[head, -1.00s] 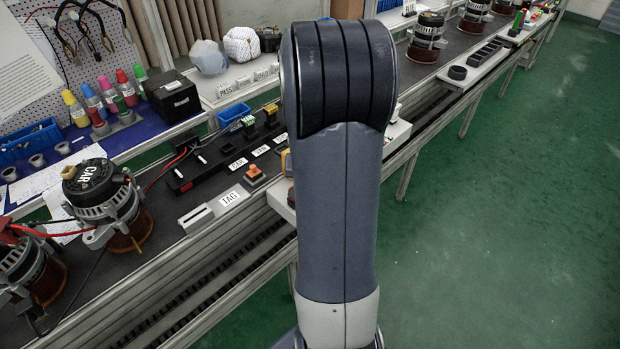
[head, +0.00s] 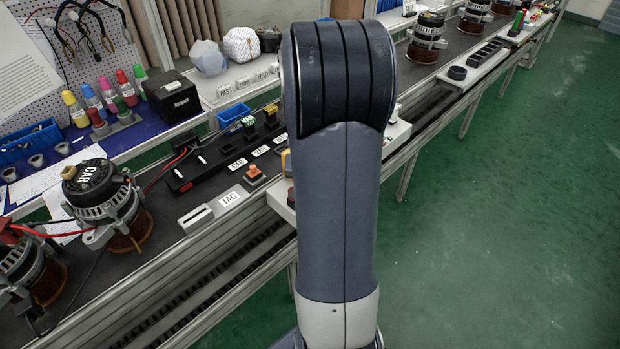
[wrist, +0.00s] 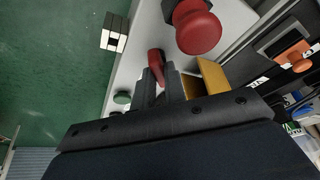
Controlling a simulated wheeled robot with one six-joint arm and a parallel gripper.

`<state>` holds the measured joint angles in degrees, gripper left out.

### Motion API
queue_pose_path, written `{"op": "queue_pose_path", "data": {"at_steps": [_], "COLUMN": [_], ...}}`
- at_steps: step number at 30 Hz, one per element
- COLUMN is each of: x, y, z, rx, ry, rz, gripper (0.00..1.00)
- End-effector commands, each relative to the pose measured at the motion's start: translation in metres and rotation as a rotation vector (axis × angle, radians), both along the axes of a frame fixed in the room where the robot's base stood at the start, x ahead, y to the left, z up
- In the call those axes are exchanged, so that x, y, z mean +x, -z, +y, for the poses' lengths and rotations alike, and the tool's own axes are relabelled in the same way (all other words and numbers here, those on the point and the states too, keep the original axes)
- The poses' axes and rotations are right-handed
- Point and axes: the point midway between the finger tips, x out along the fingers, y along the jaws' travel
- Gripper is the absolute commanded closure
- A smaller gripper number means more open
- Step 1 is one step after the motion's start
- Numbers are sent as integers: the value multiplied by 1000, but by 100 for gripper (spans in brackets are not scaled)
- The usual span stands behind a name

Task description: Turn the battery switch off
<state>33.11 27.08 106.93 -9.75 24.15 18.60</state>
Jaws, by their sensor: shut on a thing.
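In the wrist view, a small red handle (wrist: 156,62), which looks like the battery switch, stands on a pale panel (wrist: 128,75). My gripper (wrist: 157,82) is shut on this red handle, its dark fingers at the handle's lower end. The fingers hide part of the handle, and I cannot tell its switch position. In the head view my own arm covers the gripper and the switch.
A large red mushroom button (wrist: 198,27) stands close beside the handle. A green button (wrist: 122,98) and a yellow block (wrist: 212,76) are near the fingers. Green floor is clear at right.

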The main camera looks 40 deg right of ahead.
Motion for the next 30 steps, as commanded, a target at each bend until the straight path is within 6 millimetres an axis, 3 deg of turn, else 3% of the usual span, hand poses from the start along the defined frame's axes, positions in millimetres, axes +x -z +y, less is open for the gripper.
{"op": "queue_pose_path", "data": {"at_steps": [11,30], "x": [-1,-1], "y": [-1,6], "z": [-1,-5], "rx": [1,-4], "ry": [-105,-545], "rz": [-1,-5], "gripper": [100,100]}}
